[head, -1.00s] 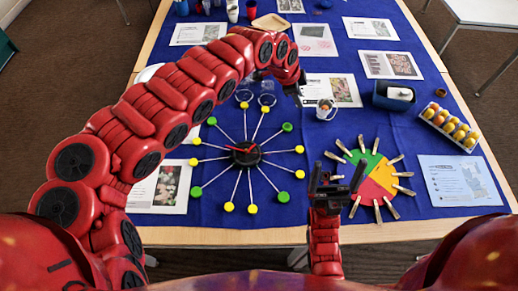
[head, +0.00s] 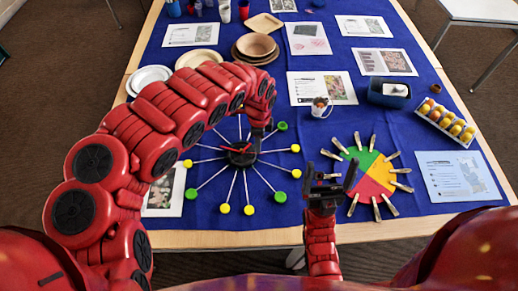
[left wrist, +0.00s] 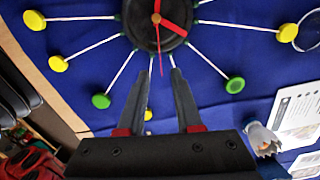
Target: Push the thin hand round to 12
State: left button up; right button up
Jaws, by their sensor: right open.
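The clock has a black hub (head: 238,158) with white spokes ending in yellow and green balls. In the left wrist view its hub (left wrist: 137,28) carries two thick red hands and a thin reddish hand (left wrist: 158,48). The thin hand points down the picture, towards the gap between my left fingertips. My left gripper (left wrist: 160,75) is open with a narrow gap, at the hub's edge; I cannot tell whether it touches the hand. In the head view my arm hides the clock's far left part. I see no numeral 12. My right gripper (head: 331,174) is open and empty, right of the clock.
Brown plates (head: 255,46) and white plates (head: 149,77) are behind.

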aim_at(251, 153)
pick_arm(q)
jog(key=shift+f, duration=2.4)
grip_shut()
